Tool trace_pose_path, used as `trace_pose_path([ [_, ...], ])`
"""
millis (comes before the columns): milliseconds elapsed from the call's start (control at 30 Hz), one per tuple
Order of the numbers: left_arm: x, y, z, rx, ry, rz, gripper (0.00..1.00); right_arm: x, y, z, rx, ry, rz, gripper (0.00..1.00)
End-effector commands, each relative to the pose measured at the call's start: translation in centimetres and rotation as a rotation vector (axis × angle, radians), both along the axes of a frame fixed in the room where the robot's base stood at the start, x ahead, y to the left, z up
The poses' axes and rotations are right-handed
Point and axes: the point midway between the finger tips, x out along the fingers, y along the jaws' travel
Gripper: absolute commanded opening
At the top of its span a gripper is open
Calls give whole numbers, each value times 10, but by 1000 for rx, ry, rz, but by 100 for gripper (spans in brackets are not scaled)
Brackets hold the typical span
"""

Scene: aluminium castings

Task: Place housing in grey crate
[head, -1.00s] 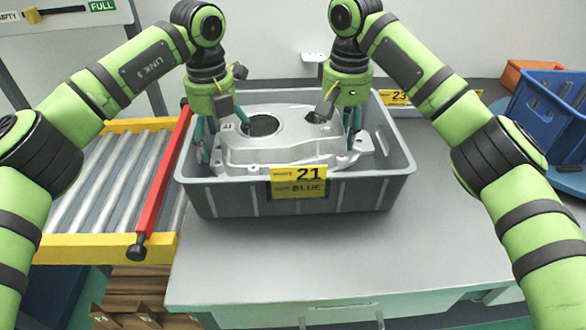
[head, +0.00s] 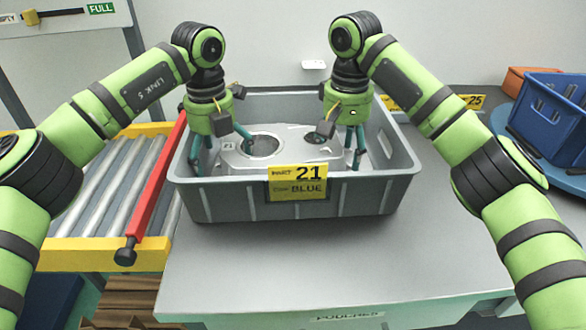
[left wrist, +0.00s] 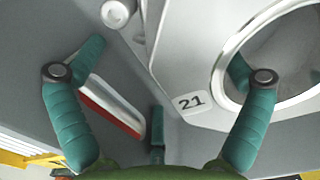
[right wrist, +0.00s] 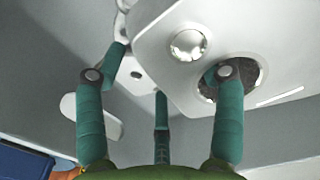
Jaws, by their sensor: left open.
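The housing (head: 292,150), a silver casting with a large round bore, sits down inside the grey crate (head: 235,203), mostly below its rim. The crate front has a yellow label reading 21 BLUE. My left gripper (head: 222,157) is open at the housing's left end. In the left wrist view one finger is over the bore of the housing (left wrist: 185,60) and another stands clear outside its wall. My right gripper (head: 343,150) straddles the right end. In the right wrist view one finger reaches into a dark opening in the housing (right wrist: 190,85); finger contact is unclear. The housing's underside is hidden.
A roller conveyor (head: 100,190) with a red bar (head: 155,190) lies left of the crate. A blue bin (head: 550,115) stands at the right, with an orange box (head: 520,80) behind it. The grey table (head: 300,265) is clear in front of the crate.

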Motion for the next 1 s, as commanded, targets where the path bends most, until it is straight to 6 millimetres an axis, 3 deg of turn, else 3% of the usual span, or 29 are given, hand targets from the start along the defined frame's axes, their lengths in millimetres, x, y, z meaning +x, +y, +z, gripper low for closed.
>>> trace_pose_path([
  [167, 0, -2, 5, -3, -1, -3, 100, 0, 2, 0, 2, -1, 3, 69],
  [267, 0, -2, 17, -4, -4, -3, 100, 0, 2, 0, 3, -1, 4, 69],
  [700, -1, -1, 104, -1, -3, 1, 100, 0, 3, 0, 4, -1, 5, 69],
  [1000, -1, -1, 121, 0, -1, 0, 100, 0, 3, 10, 3, -5, 5, 69],
])
